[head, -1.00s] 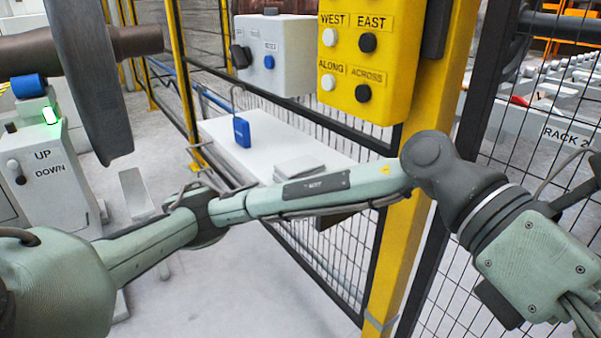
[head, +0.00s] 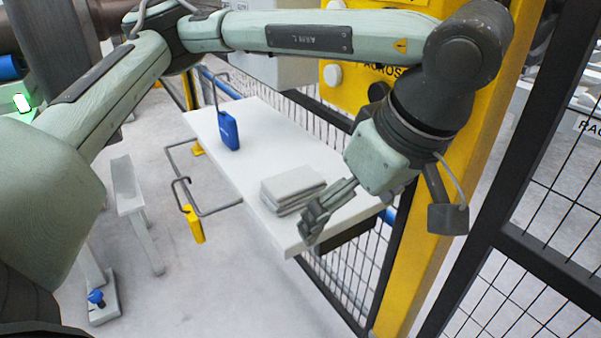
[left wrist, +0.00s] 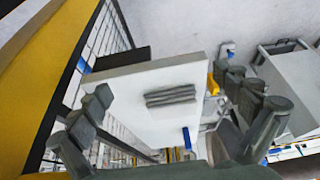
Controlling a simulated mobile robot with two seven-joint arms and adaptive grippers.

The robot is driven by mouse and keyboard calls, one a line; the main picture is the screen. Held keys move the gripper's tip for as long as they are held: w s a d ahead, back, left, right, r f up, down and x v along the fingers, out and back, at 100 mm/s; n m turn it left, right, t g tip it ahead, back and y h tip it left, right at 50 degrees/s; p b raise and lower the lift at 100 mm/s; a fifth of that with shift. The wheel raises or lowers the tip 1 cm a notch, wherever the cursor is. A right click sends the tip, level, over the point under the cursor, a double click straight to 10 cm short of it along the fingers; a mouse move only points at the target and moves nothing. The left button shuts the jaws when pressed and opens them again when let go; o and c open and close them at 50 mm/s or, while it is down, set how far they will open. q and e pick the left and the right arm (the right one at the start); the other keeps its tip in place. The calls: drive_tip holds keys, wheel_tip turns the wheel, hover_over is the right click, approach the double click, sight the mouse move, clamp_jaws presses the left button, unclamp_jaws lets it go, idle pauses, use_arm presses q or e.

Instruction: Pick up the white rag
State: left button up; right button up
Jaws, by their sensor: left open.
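The white rag (head: 292,188) lies folded in a flat, layered pile on the white table (head: 262,118), near its front end. It also shows in the left wrist view as a grey-white folded pile (left wrist: 170,95) on the tabletop. My left gripper (head: 313,222) is open and empty, just to the right of the rag and close to the table's front edge in the head view. In the left wrist view its fingers (left wrist: 178,90) stand apart, with the rag between them in the picture. Contact with the rag does not show. My right gripper is in neither view.
A yellow post (head: 405,285) and black mesh fence (head: 340,275) stand close to the right of the table. A yellow button panel (head: 345,95) is behind my arm.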

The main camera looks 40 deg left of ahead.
sight(294, 179)
use_arm(q)
drive_tip(key=a, duration=0.2)
drive_tip(key=w+a, duration=0.1)
drive_tip(key=a, duration=0.1)
drive_tip(key=w+a, duration=0.1)
drive_tip(key=a, duration=0.1)
drive_tip(key=shift+w+a+r+p, duration=0.1)
drive_tip(key=shift+a+p, duration=0.25)
drive_tip(key=shift+w+a, duration=0.4)
drive_tip(key=shift+a, duration=0.4)
drive_tip(key=a, duration=0.1)
drive_tip(key=w+a, duration=0.1)
drive_tip(key=a, duration=0.1)
drive_tip(key=shift+a+f, duration=0.1)
drive_tip(key=shift+f, duration=0.7)
drive_tip(key=shift+w+a+f, duration=0.1)
drive_tip(key=shift+w+f, duration=0.05)
drive_tip(key=shift+f, duration=0.2)
drive_tip(key=shift+a+f, duration=0.1)
drive_tip(key=shift+f, duration=0.1)
drive_tip(key=shift+c, duration=0.2)
drive_tip(key=c, duration=1)
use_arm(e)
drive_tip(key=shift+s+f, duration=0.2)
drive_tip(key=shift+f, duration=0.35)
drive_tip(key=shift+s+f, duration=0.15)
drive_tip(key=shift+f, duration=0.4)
